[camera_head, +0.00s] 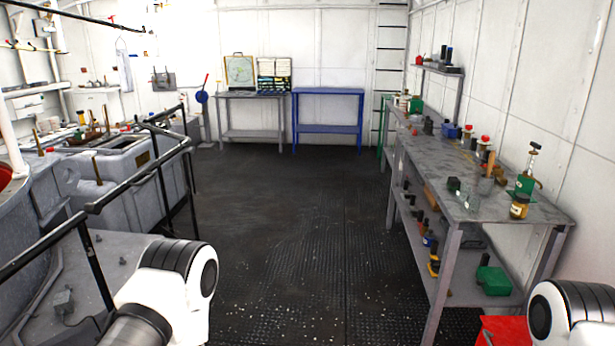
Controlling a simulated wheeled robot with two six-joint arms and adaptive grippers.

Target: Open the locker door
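No locker or locker door can be made out in the head view. Parts of my two white and black arms show at the lower left and lower right edges. Neither gripper is in the picture, so what they hold or touch is hidden.
A long grey workbench (440,170) with tools and jars runs along the right wall. A grey table (250,97) and a blue table (328,92) stand at the back. Grey machinery and a black railing (140,172) fill the left. The dark deck floor (270,230) between is clear.

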